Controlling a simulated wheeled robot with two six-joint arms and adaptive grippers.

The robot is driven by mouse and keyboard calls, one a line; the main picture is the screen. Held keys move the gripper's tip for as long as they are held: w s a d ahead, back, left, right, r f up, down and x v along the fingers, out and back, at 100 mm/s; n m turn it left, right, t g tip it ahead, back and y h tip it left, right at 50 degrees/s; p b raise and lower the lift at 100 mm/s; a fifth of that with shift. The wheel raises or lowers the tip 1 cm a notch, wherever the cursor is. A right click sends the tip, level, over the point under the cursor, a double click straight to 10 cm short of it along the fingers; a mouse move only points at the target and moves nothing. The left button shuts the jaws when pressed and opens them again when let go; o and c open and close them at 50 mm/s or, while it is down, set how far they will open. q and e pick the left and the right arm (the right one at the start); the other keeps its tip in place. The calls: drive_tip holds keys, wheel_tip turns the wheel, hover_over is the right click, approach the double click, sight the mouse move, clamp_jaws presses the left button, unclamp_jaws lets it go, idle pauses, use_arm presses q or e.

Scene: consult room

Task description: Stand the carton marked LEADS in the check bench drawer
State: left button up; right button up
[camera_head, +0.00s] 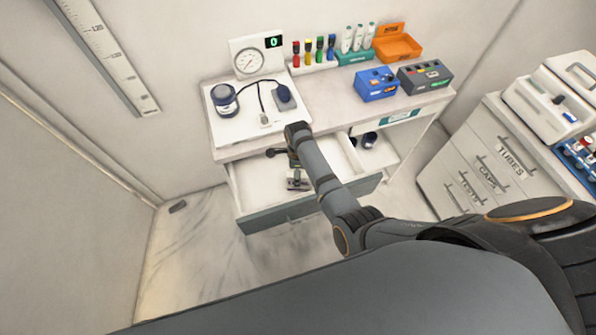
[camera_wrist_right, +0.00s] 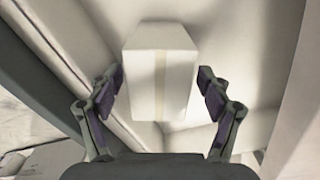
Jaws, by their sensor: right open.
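A plain white carton (camera_wrist_right: 160,75) with a pale tape strip stands between the fingers of my right gripper (camera_wrist_right: 161,88) in the right wrist view. The fingers are open, one on each side, with a gap to the carton. No marking shows on the faces I see. The check bench drawer (camera_head: 268,217) is pulled out, and my right arm reaches down into it. In the head view the right gripper (camera_head: 297,181) is low inside the drawer, and I cannot make out the carton there. White drawer walls surround the carton in the wrist view. My left gripper is not in view.
The check bench (camera_head: 325,105) carries a gauge set (camera_head: 247,62), a blue box (camera_head: 377,84), a dark grey box (camera_head: 425,76) and an orange bin (camera_head: 396,44). A drawer cabinet (camera_head: 480,165) stands to the right. The floor left of the drawer is mostly clear.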

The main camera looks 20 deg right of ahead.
wheel_tip(320, 180, up, 7)
drive_tip(key=p, duration=0.7)
drive_tip(key=shift+r, duration=2.65)
